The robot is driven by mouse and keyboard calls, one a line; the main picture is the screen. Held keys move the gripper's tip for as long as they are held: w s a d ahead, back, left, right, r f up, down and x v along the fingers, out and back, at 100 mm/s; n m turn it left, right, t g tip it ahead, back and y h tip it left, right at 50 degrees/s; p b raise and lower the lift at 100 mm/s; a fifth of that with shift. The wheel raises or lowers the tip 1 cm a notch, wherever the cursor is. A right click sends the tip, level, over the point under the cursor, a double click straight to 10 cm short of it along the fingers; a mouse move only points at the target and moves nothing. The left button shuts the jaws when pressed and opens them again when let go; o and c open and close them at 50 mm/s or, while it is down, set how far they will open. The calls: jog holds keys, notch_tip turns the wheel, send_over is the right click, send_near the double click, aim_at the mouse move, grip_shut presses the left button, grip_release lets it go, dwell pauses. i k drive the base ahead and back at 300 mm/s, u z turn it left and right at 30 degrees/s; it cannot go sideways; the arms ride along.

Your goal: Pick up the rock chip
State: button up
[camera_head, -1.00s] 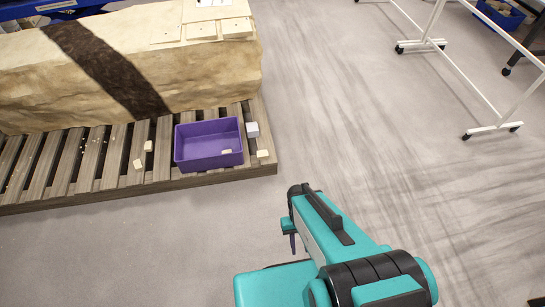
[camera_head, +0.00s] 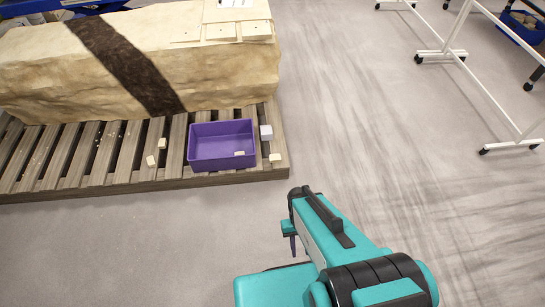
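Several small cream rock chips lie on the slatted wooden pallet (camera_head: 105,180). One chip (camera_head: 150,161) and another chip (camera_head: 162,143) lie left of a purple bin (camera_head: 193,160). A third chip (camera_head: 275,158) lies at the pallet's right front corner. A small pale piece (camera_head: 239,153) shows inside the bin near its front wall. I cannot tell which chip is meant. My gripper (camera_head: 293,243) is at lower centre, partly hidden by my teal arm, in front of the pallet and apart from all the chips. Its fingers show too little to tell their opening.
A pale lavender-white cube (camera_head: 266,132) stands right of the bin. A large tan rock block (camera_head: 220,70) with a dark band fills the pallet's back. White wheeled frames (camera_head: 490,85) stand at the right. The grey floor between is clear.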

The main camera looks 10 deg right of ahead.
aim_at(274, 158)
jog(key=i, duration=0.85)
jog(key=u, duration=0.1)
jog(key=k, duration=0.15)
jog(key=u, duration=1.85)
